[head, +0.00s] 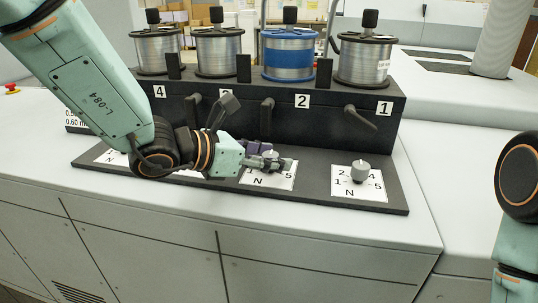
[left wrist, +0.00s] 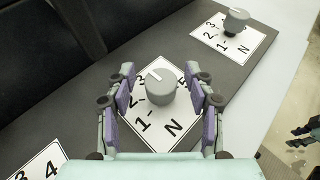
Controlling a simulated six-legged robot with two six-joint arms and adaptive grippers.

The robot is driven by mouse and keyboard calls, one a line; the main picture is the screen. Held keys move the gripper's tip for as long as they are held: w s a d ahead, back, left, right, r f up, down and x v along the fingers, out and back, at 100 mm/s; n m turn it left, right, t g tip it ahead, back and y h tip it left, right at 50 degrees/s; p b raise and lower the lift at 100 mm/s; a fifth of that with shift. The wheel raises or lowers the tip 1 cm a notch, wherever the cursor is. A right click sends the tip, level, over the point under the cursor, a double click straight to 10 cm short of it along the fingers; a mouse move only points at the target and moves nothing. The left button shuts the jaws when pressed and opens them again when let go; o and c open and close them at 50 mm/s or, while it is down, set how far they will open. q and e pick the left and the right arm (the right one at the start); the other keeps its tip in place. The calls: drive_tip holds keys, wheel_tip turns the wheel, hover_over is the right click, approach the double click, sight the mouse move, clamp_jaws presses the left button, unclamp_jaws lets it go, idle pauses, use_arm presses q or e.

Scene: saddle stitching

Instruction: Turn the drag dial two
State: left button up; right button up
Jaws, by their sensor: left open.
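Drag dial two is a grey knob (left wrist: 162,92) with a white pointer line, on a white number plate (left wrist: 150,128). In the left wrist view the line points up and left; its exact number is unclear. My left gripper (left wrist: 160,75) is open, with one finger on each side of the knob; contact cannot be told. In the head view the left gripper (head: 270,162) covers much of this knob and its plate (head: 256,181), below the label 2 (head: 302,101). A dark, finger-like part of my right arm shows at the right edge of the left wrist view.
Dial one (head: 360,171) stands to the right on its own plate. Black levers (head: 361,117) stick out of the upright black panel behind. Several wire spools (head: 364,60) stand on top. The white cabinet top (head: 420,205) is clear at right.

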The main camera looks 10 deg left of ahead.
use_arm(q)
drive_tip(key=shift+d, duration=0.1)
drive_tip(key=shift+c, duration=0.9)
drive_tip(key=shift+w, duration=0.1)
drive_tip(key=c, duration=0.5)
clamp_jaws()
drive_tip(key=shift+r, duration=0.1)
